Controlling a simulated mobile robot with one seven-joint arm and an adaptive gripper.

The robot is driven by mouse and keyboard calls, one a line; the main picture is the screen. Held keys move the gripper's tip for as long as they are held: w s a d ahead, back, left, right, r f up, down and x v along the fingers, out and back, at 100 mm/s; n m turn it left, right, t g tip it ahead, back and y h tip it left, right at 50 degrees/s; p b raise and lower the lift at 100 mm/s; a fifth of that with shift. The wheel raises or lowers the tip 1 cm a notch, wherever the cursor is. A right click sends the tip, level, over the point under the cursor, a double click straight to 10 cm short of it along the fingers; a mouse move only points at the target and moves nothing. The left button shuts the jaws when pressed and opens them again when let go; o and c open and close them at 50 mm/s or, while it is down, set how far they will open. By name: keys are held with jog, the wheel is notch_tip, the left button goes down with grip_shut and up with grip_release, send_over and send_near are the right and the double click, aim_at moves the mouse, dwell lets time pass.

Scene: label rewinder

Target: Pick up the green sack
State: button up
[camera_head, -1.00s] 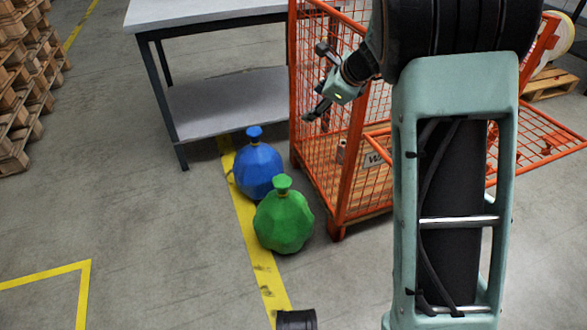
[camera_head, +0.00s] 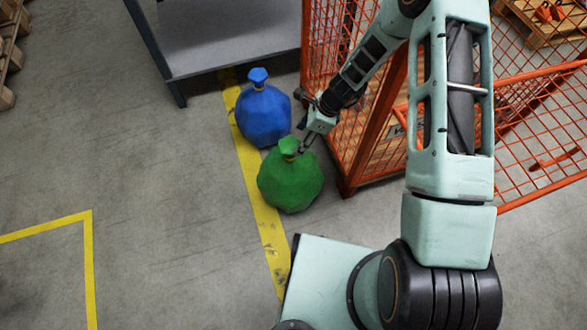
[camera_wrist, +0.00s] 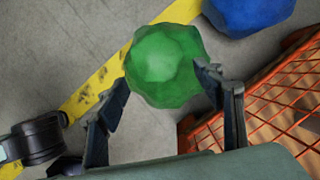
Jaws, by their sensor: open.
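The green sack (camera_head: 290,182) stands upright on the floor over the edge of the yellow line, its knotted neck (camera_head: 290,146) on top. My gripper (camera_head: 303,136) is beside the neck, at its upper right in the head view. In the wrist view the green sack (camera_wrist: 165,65) lies beyond and partly between the two spread fingers of my gripper (camera_wrist: 165,95). The right finger overlaps the sack's edge; whether it touches cannot be told. Nothing is held.
A blue sack (camera_head: 263,112) stands just behind the green one. An orange mesh cage (camera_head: 375,140) is close on the right, and a grey table with a lower shelf (camera_head: 225,45) is behind. Open floor (camera_head: 150,190) lies to the left.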

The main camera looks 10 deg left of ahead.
aim_at(294, 145)
jog(key=b+x, duration=0.1)
jog(key=x, duration=0.4)
jog(key=shift+s+f+b, duration=0.1)
jog(key=shift+f+b, duration=0.15)
jog(key=shift+b, duration=0.1)
jog(key=b+x, duration=0.2)
jog(key=x, duration=0.3)
jog(key=shift+d+f, duration=0.1)
jog(key=shift+d, duration=0.05)
jog(key=shift+c, duration=0.6)
jog(key=c, duration=1.5)
grip_shut()
